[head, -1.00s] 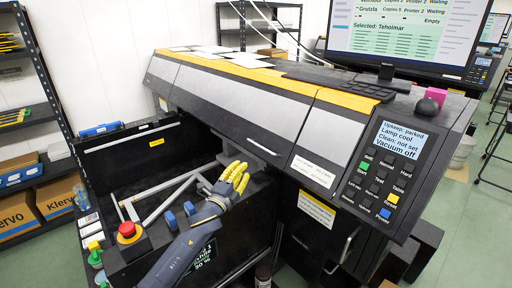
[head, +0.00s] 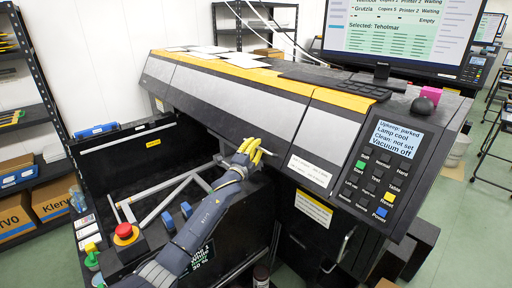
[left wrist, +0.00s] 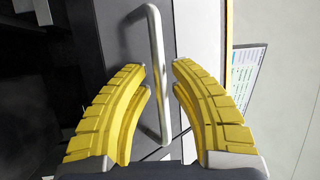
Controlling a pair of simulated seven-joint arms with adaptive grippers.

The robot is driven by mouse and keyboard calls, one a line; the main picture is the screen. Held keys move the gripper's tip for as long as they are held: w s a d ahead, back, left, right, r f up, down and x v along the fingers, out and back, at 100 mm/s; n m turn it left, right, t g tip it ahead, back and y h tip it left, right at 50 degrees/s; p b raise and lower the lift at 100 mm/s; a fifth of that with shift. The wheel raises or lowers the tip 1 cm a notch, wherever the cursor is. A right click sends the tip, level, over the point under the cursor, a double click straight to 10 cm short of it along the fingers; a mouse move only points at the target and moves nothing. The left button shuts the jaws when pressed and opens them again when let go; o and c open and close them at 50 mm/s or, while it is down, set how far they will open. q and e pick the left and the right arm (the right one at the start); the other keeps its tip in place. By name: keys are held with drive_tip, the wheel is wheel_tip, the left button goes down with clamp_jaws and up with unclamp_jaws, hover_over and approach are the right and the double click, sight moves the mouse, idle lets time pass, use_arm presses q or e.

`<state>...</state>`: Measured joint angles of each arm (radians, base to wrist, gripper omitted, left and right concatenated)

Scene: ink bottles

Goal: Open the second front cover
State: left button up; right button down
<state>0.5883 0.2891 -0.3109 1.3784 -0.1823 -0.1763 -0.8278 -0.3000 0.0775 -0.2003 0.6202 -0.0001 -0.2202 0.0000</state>
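The printer's front carries a row of grey covers under a yellow strip. The long middle cover (head: 258,103) looks closed, and a shorter cover (head: 326,141) sits to its right. In the left wrist view my left gripper (left wrist: 161,70) is open. A metal bar handle (left wrist: 157,45) shows between its two yellow fingers, with gaps on both sides. How deep the handle lies between the fingers is hard to tell. My right gripper is out of view.
A red stop button (head: 124,231) stands on the open bay's front left. The control panel (head: 385,165) is at the printer's right end. A monitor (head: 405,35) stands behind. A dark shelf (head: 40,120) is at the left.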

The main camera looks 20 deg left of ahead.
use_arm(q)
drive_tip(key=shift+w, duration=0.25)
clamp_jaws()
idle(0.3)
